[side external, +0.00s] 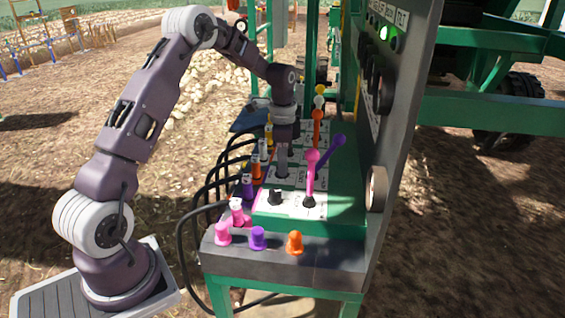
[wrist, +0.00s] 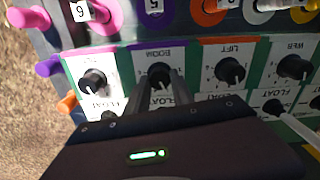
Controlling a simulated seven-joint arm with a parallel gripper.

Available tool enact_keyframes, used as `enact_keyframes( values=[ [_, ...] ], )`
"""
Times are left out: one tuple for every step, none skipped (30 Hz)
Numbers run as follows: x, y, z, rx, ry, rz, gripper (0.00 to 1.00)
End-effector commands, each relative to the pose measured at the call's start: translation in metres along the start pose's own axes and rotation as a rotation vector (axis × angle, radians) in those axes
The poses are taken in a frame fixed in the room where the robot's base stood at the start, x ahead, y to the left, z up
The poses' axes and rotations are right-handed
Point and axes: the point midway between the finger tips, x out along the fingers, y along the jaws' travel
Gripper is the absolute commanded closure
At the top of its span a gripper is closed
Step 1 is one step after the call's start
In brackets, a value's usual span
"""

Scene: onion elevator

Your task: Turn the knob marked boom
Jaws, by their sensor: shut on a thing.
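The boom knob (wrist: 162,77) is a black round knob on a white plate labelled BOOM, beside the purple connector marked 5 in the wrist view. My gripper (wrist: 162,88) has its two fingers on either side of this knob and is shut on it. In the side external view my gripper (side external: 283,172) points straight down onto the panel, and the fingers hide the boom knob there.
Black knobs flank it: one at the left (wrist: 93,81) and the lift knob (wrist: 230,72) at the right. In the side external view a pink lever (side external: 311,175) and a purple lever (side external: 328,153) stand close to the gripper's right. Hoses and coloured connectors line the panel's left edge.

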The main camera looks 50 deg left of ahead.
Motion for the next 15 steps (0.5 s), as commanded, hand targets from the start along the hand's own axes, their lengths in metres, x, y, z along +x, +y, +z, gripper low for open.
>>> enact_keyframes(
  values=[
    [-0.0007,-0.0001,-0.0006,-0.024,0.001,-0.001,1.0],
    [-0.0007,-0.0001,-0.0006,-0.042,0.001,-0.001,1.0],
    [-0.0008,-0.0002,-0.0006,-0.069,0.001,-0.002,1.0],
    [-0.0008,-0.0002,-0.0006,-0.092,0.001,-0.002,1.0],
    [-0.0008,-0.0002,-0.0006,-0.115,0.001,-0.002,1.0],
    [-0.0009,-0.0003,-0.0007,-0.149,0.001,-0.002,1.0],
    [-0.0009,-0.0004,-0.0006,-0.177,0.001,-0.002,1.0],
    [-0.0009,-0.0005,-0.0005,-0.206,0.001,-0.002,1.0],
    [-0.0009,-0.0006,-0.0005,-0.243,0.001,-0.002,1.0],
    [-0.001,-0.0005,-0.0007,-0.271,0.001,-0.002,1.0],
    [-0.001,-0.0005,-0.0007,-0.299,0.001,-0.002,1.0],
    [-0.001,-0.0006,-0.0007,-0.338,0.002,-0.002,1.0],
    [-0.0011,-0.0006,-0.0007,-0.367,0.002,-0.002,1.0],
    [-0.0011,-0.0007,-0.0007,-0.396,0.002,-0.002,1.0],
    [-0.0011,-0.0008,-0.0005,-0.434,0.002,-0.002,1.0]
  ],
)
